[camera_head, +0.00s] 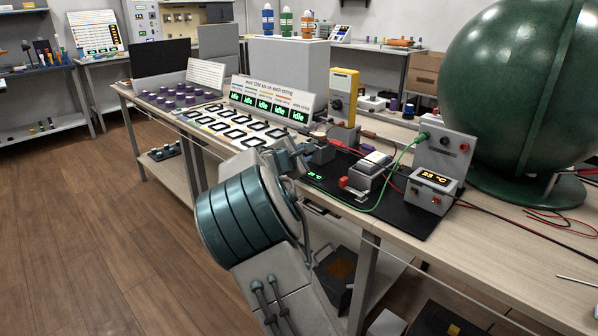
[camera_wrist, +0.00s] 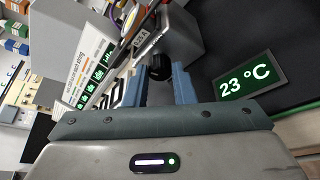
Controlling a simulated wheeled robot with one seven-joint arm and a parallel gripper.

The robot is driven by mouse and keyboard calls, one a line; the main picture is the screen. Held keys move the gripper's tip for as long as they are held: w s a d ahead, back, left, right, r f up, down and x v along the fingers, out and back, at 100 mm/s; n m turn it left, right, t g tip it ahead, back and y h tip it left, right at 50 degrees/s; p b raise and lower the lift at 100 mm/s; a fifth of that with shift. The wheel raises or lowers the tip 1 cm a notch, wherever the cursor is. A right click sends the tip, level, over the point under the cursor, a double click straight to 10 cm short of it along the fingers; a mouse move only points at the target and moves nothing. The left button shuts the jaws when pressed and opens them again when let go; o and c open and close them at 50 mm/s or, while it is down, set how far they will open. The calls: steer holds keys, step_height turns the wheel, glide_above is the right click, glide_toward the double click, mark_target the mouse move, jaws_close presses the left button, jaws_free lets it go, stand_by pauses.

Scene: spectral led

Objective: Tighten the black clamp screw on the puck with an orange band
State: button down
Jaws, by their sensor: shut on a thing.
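The black clamp screw (camera_wrist: 159,66) shows as a round dark knob in the wrist view. My gripper (camera_wrist: 162,76) has its two blue fingers closed on either side of this knob. In the head view, my gripper (camera_head: 303,152) is at the dark clamp block (camera_head: 322,156) near the back edge of a black mat; the arm hides the screw there. Behind the knob, the wrist view shows a grey block with a small label marked in amperes. I cannot make out the puck's orange band clearly.
A green display reading 23 °C (camera_wrist: 245,85) lies beside the gripper. On the bench are a yellow meter (camera_head: 343,95), a small grey box with a red part (camera_head: 366,173), a grey supply box (camera_head: 440,150), cables and a large green sphere (camera_head: 515,90). Purple pucks (camera_head: 172,95) stand left.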

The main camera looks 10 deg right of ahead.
steer(key=shift+s+d+f+m+t+b, duration=0.15)
steer(key=shift+m+b, duration=0.25)
steer(key=shift+b, duration=0.95)
steer(key=shift+w+d+f+m+t+b, duration=0.1)
steer(key=shift+d+f+m+t+b, duration=0.25)
steer(key=shift+b, duration=1)
steer(key=shift+s+a+r+m+b, duration=0.1)
steer(key=shift+r+m+b, duration=0.25)
steer(key=shift+b, duration=0.4)
steer(key=shift+r, duration=0.1)
steer(key=c, duration=1.4)
jaws_free()
steer(key=shift+o, duration=1)
steer(key=shift+d, duration=0.2)
steer(key=shift+a, duration=0.35)
steer(key=shift+s+a, duration=0.1)
steer(key=shift+a, duration=0.05)
steer(key=p+v, duration=0.1)
steer(key=v, duration=1.2)
steer(key=shift+s+p, duration=0.15)
steer(key=shift+p, duration=0.15)
